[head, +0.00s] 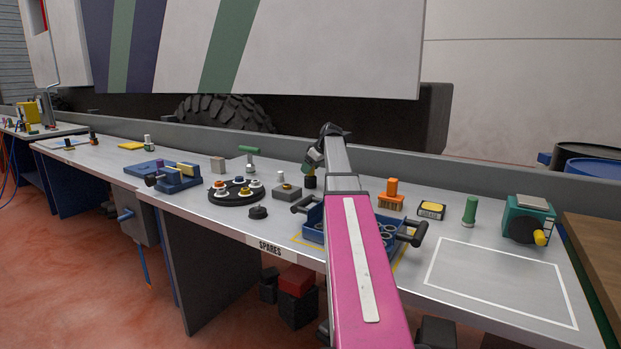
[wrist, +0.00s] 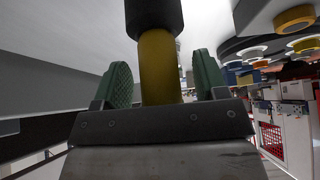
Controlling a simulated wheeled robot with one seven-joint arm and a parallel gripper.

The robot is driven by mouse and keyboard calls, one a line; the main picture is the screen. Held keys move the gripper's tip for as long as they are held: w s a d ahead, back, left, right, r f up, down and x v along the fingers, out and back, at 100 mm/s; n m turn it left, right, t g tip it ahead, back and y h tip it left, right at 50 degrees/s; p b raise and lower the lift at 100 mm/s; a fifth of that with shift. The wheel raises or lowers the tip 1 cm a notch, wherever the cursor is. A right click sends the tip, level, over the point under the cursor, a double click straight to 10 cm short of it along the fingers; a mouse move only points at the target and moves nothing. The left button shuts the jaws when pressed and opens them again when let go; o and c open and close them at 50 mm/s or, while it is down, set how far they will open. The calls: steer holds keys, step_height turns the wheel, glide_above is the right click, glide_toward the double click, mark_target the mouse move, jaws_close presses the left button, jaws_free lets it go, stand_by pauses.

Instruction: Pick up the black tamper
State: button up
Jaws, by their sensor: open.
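A tool with a black cylindrical end (wrist: 154,16) and a yellow stem (wrist: 159,65) stands between my jaws in the wrist view. I take it for the black tamper. In the head view its black lower end (head: 310,183) shows just left of my arm, behind the blue tray. My gripper (wrist: 163,80) is open, with a green pad on each side of the stem and a narrow gap beside each pad. In the head view my gripper (head: 315,158) is small and partly hidden by my own arm. The rest of the tool is hidden there.
A blue tray (head: 313,222) with dark handles sits under my arm. A round black stand (head: 232,198) with several knobs is to the left. A green-topped tool (head: 249,151), an orange piece (head: 392,188) and a green cylinder (head: 470,211) stand nearby. The white-outlined area (head: 500,280) is clear.

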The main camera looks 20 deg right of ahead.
jaws_close()
steer(key=shift+r, duration=0.15)
steer(key=shift+r, duration=0.65)
step_height(320, 180, up, 3)
steer(key=shift+w+f, duration=0.1)
steer(key=s+a+r, duration=0.4)
steer(key=a+r, duration=0.2)
steer(key=a, duration=0.4)
steer(key=shift+s+a+r, duration=0.35)
steer(key=shift+s, duration=0.05)
steer(key=c, duration=0.8)
jaws_free()
jaws_close()
